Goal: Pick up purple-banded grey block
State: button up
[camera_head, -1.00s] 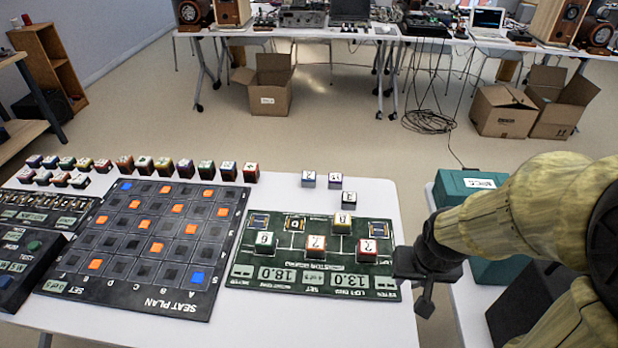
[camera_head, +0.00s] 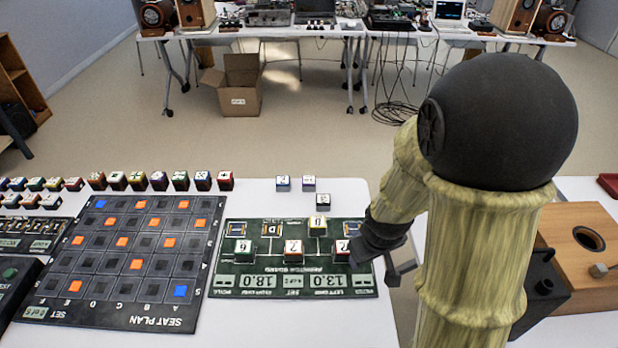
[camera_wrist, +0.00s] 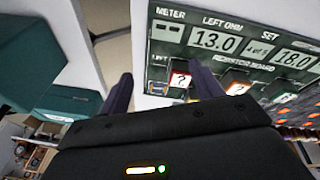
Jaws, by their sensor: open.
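Three small grey blocks stand behind the green resistor board (camera_head: 262,228) on the white table in the head view. The back right one (camera_head: 309,184) looks faintly purple and seems to be the purple-banded grey block, but its band is too small to be sure. The other two grey blocks are the back left one (camera_head: 283,184) and the nearer one (camera_head: 323,202). My gripper (camera_head: 400,272) is open and empty at the board's right edge, nearer the camera than these blocks. Its two fingers also show in the wrist view (camera_wrist: 163,88), which does not clearly show the grey blocks.
Red-sided blocks (camera_head: 293,249) and others stand on the board. The seat plan board (camera_head: 150,318) lies left, with a row of blocks (camera_head: 159,182) behind it. A wooden box (camera_head: 582,262) stands right. Table space around the grey blocks is clear.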

aim_at(309, 184)
jog(key=w+a+f+n+t+h+p, duration=0.1)
jog(key=w+n+p, duration=0.1)
jog(key=n, duration=0.3)
jog(key=w+a+f+n+t+h+p, duration=0.1)
jog(key=w+n+t+p, duration=0.1)
jog(key=w+n, duration=0.3)
jog(key=w+a+f+n+t+h+p, duration=0.1)
jog(key=w+f+n+t+p, duration=0.1)
jog(key=w+n, duration=0.2)
jog(key=shift+w+n, duration=0.2)
jog(key=shift+n, duration=1.3)
jog(key=w+a+n+t, duration=0.1)
jog(key=n, duration=0.1)
jog(key=w+a+n+t, duration=0.1)
jog(key=n, duration=0.1)
jog(key=w+a+n+t, duration=0.1)
jog(key=a+n, duration=0.1)
jog(key=n, duration=0.1)
jog(key=shift+w+r+y, duration=0.25)
jog(key=shift+y, duration=0.05)
jog(key=w+a+r+n+t+y, duration=0.1)
jog(key=w+a+n+t+y, duration=0.1)
jog(key=a+n, duration=0.4)
jog(key=shift+a+r+n+t+y, duration=0.3)
jog(key=shift+a+r+n+y, duration=0.1)
jog(key=shift+n, duration=0.4)
jog(key=shift+d, duration=0.1)
